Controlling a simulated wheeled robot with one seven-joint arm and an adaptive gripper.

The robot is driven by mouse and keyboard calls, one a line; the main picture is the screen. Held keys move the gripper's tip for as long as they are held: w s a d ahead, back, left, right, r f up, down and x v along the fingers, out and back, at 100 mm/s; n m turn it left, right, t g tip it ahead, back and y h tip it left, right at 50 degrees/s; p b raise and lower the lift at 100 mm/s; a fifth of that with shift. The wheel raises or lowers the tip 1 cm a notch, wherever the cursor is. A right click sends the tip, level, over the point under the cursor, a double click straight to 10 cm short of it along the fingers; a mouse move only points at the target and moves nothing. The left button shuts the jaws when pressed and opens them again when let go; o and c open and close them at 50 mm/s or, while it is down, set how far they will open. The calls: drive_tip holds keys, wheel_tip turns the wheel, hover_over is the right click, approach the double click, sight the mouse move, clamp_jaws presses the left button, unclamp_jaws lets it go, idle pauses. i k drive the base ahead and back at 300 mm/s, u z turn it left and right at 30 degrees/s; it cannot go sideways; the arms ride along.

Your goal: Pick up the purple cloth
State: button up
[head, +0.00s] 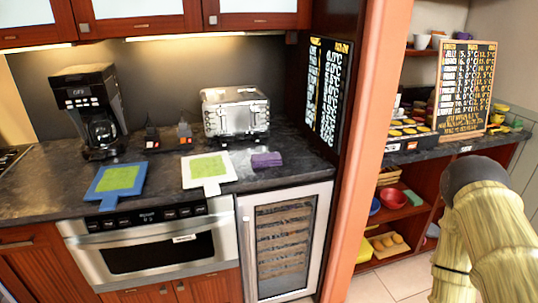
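The purple cloth (266,160) lies folded in a small block on the dark countertop. It sits right of the white cutting board and in front of the toaster. Nothing covers it. My arm shows at the right edge of the head view, well away from the cloth and in front of the doorway area. My gripper is out of the picture, so its state does not show.
A white board (228,170) with a green patch lies just left of the cloth, a blue-edged board (90,190) farther left. A toaster (237,113) and coffee maker (90,110) stand behind. An orange-brown post (372,130) separates the counter from my arm's side.

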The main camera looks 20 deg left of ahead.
sight(274, 159)
drive_tip(key=u, duration=0.4)
drive_tip(key=i, duration=0.65)
drive_tip(key=u, duration=0.55)
